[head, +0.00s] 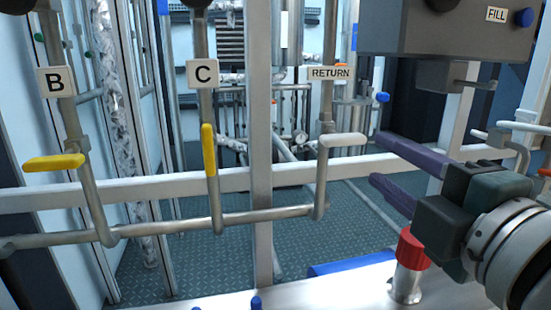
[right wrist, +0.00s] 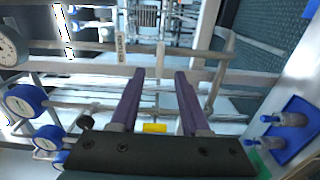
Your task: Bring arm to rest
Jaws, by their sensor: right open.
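My right gripper (head: 378,160) reaches in from the right edge of the head view, with its two purple fingers spread and pointing left. It is open, and nothing shows between the fingertips in the head view. The fingers also show in the right wrist view (right wrist: 160,73), apart, with pipes and rails beyond them. In the head view, the fingers are right of the pale RETURN valve handle (head: 343,140) and seem apart from it. My left gripper is in neither view.
Valve B's yellow handle (head: 54,162) lies sideways; valve C's yellow handle (head: 208,149) stands upright. A grey FILL box (head: 430,30) hangs above the right gripper. A red-topped metal fitting (head: 411,252) stands below it. Blue-rimmed gauges (right wrist: 25,100) line the wrist view's left.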

